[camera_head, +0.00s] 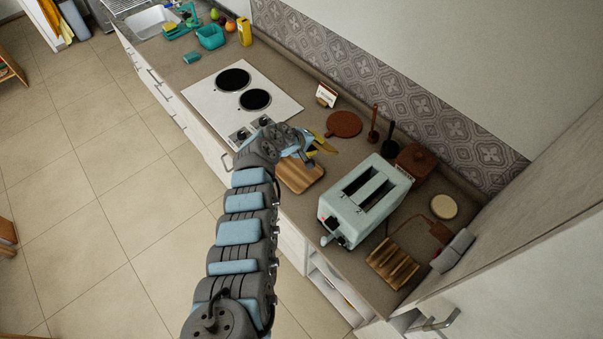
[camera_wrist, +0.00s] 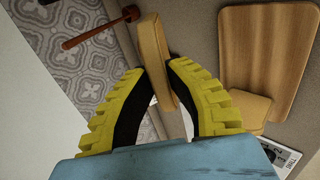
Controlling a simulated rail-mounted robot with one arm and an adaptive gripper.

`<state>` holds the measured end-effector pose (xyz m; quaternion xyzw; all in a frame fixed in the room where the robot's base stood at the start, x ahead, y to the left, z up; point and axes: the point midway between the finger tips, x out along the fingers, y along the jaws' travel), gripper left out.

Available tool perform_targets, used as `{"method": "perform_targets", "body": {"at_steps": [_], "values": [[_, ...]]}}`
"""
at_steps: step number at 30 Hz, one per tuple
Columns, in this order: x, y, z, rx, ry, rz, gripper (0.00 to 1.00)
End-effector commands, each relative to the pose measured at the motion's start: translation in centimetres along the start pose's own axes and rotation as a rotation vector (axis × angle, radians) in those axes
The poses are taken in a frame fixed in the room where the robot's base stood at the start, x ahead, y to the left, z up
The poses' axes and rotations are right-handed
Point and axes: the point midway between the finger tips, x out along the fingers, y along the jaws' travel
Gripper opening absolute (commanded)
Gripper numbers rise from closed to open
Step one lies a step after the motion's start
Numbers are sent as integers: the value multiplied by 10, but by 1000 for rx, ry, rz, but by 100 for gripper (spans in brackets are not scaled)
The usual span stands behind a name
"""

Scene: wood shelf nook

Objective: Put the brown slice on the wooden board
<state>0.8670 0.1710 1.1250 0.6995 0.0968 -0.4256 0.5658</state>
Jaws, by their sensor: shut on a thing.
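The wooden board (camera_head: 298,177) lies flat on the counter between the hob and the toaster. It shows at the upper right in the wrist view (camera_wrist: 270,45). My gripper (camera_head: 321,144) is above the counter by the board's far edge. In the wrist view its yellow, black-padded fingers (camera_wrist: 160,75) are shut on a brown slice (camera_wrist: 154,45), which is seen nearly edge-on and is beside the board, not over its middle. Another tan slice (camera_wrist: 250,108) is at the board's lower left corner; part of it is hidden by a finger.
A pale toaster (camera_head: 366,200) stands right of the board. The hob (camera_head: 225,108) is to the left. A round brown trivet (camera_head: 344,124), a small white card (camera_head: 326,95) and upright wooden-handled tools (camera_head: 374,125) stand near the tiled wall. A slotted wooden rack (camera_head: 392,263) lies in front of the toaster.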

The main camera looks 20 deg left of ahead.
Motion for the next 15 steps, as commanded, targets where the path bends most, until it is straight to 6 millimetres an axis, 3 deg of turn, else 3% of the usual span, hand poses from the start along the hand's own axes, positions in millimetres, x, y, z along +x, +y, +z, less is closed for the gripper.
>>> {"method": "perform_targets", "body": {"at_steps": [6, 15], "values": [[0, -30, -19, -103, 108, 44, 2], [-6, -50, -36, -184, 205, 78, 2]]}}
